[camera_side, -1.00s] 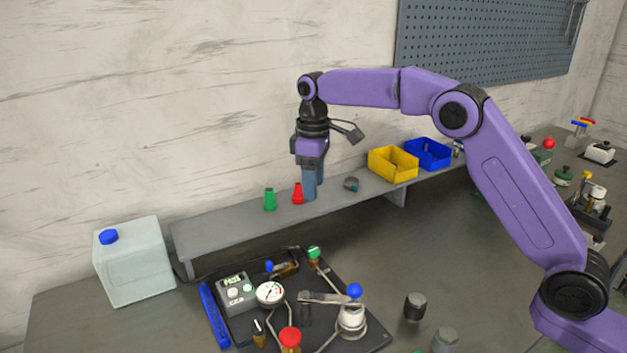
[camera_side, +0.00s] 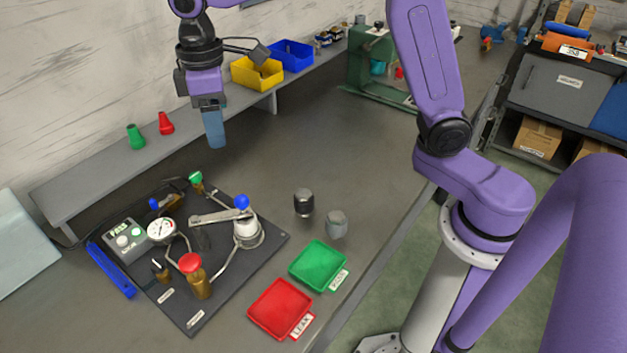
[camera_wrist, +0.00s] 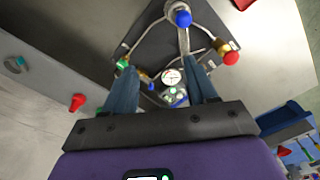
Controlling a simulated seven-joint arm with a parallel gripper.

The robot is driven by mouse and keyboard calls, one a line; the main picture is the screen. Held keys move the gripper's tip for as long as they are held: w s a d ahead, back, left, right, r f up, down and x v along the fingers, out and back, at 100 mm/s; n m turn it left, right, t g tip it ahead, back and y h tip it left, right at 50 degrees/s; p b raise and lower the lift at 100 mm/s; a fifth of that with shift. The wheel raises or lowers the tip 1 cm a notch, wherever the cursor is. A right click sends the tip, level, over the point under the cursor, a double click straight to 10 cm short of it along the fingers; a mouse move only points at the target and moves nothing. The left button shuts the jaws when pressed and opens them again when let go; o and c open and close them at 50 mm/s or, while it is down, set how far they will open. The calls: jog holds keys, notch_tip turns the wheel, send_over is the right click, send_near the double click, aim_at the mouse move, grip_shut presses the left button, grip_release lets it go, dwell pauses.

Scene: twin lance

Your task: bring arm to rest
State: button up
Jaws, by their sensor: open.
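My gripper (camera_side: 215,130) is in the air in front of the shelf, above the bench and behind the black fixture board. In the wrist view my gripper (camera_wrist: 165,92) shows two blue fingers spread apart with nothing between them. My purple arm reaches in from the right in the side view, its upper part cut off by the top edge. The fixture board (camera_side: 185,312) lies on the bench below and in front of the gripper, with a gauge (camera_side: 161,230), a red-capped valve (camera_side: 196,275) and a blue-knobbed lever (camera_side: 241,202) on it.
On the shelf (camera_side: 85,180) stand a green cone (camera_side: 135,137), a red cone (camera_side: 166,123), a yellow bin (camera_side: 257,74) and a blue bin (camera_side: 291,55). A red tray (camera_side: 280,308) and green tray (camera_side: 317,265) lie at the bench's front. The bench right of the gripper is largely clear.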

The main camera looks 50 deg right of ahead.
jog(key=s+d+f, duration=0.2)
jog(key=s+d, duration=0.2)
jog(key=s, duration=0.5)
jog(key=s+d+f+n, duration=0.1)
jog(key=s+d, duration=0.4)
jog(key=s, duration=0.4)
jog(key=s+d+f+n, duration=0.1)
jog(key=s+d, duration=0.4)
jog(key=s, duration=0.5)
jog(key=shift+d+f, duration=0.2)
jog(key=shift+f, duration=0.6)
